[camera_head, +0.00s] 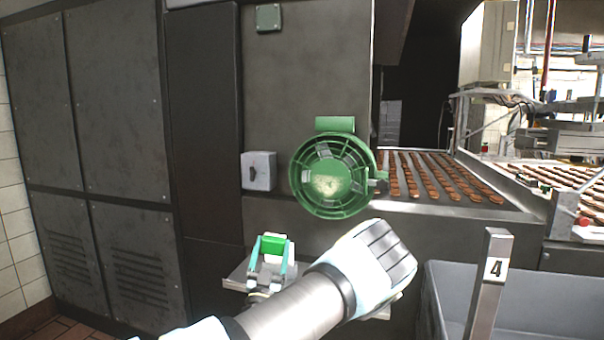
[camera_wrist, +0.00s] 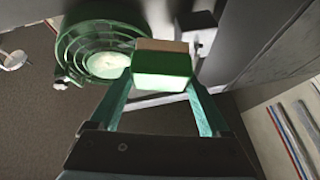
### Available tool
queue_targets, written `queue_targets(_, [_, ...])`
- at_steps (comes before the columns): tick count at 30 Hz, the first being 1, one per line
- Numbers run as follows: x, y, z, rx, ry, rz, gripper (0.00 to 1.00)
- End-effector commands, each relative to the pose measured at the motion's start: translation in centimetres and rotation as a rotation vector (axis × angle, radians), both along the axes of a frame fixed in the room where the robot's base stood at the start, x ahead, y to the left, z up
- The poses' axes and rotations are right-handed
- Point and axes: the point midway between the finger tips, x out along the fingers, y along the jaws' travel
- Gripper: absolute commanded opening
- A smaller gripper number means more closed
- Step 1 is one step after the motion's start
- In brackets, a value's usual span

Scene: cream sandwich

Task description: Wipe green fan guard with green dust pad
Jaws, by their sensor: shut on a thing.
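The green fan guard (camera_head: 330,178) is a round ringed cover on the front of the dark metal machine, in the middle of the head view. It also shows at the upper left of the wrist view (camera_wrist: 72,50). My gripper (camera_head: 270,250) is below and to the left of the guard in the head view. It is shut on the green dust pad (camera_head: 272,245). In the wrist view the pad (camera_wrist: 162,66) sits between the fingertips, with a tan strip along its upper edge. In the head view the pad is apart from the guard.
A grey switch box (camera_head: 259,171) is on the machine left of the guard. A narrow metal ledge (camera_head: 234,282) lies behind my gripper. A conveyor (camera_head: 425,163) with rows of brown biscuits runs to the right. A grey bin (camera_head: 432,300) and a post marked 4 (camera_head: 487,290) stand at lower right.

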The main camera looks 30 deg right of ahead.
Motion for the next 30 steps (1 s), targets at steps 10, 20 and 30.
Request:
queue_targets(10, [-2.0,-7.0,12.3,-0.108,0.075,-0.21,0.36])
queue_targets(20, [-1.4,-8.5,13.2,-0.119,0.085,-0.236,0.36])
queue_targets(30, [1.1,-10.9,13.2,-0.118,0.085,-0.236,0.36])
